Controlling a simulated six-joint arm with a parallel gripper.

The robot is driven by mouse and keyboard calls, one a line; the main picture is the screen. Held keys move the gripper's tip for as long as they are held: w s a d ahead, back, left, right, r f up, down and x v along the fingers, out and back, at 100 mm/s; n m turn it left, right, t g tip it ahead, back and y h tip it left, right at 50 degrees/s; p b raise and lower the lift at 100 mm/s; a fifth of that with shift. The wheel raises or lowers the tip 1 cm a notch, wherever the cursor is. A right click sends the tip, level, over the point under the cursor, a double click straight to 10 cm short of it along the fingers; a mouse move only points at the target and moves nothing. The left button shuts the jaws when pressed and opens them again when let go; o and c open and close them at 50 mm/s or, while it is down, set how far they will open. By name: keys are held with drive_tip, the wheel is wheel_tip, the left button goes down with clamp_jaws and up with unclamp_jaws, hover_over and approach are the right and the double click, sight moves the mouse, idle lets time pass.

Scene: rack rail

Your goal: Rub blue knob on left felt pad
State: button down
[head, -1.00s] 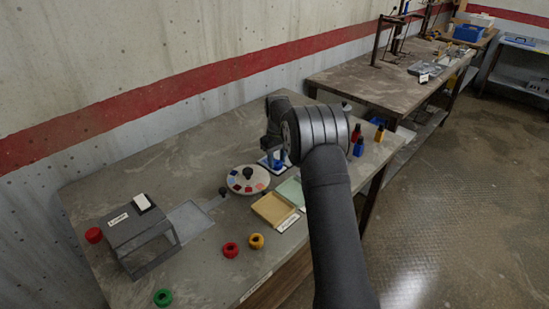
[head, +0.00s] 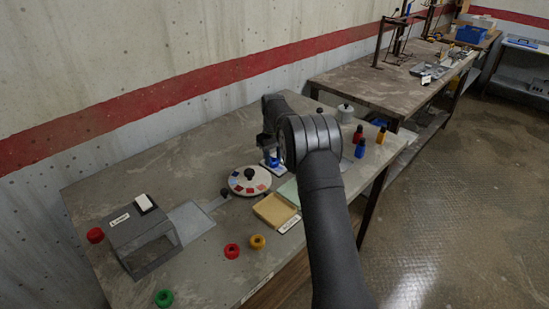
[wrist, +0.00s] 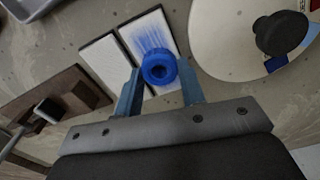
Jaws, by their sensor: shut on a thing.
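My gripper (wrist: 163,88) is shut on the blue knob (wrist: 159,69), a ring-like piece with a dark hole facing the wrist camera. The knob is over a white felt pad (wrist: 143,29) with streaky blue marks, and seems to touch it. A second white pad (wrist: 104,58) beside it, left in the wrist view, looks clean. In the head view the gripper (head: 271,151) points down behind the round disc, with a bit of blue at its tips. The marked pad is the one nearer the disc.
A pale disc (head: 238,186) with a black knob and coloured patches stands beside the pads. A yellow tray (head: 275,211), red ring (head: 232,251) and orange ring (head: 257,241) lie in front. Small bottles (head: 360,149) stand right of my arm. A grey box (head: 140,240) is at left.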

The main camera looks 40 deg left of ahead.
drive_tip(key=shift+r, duration=3)
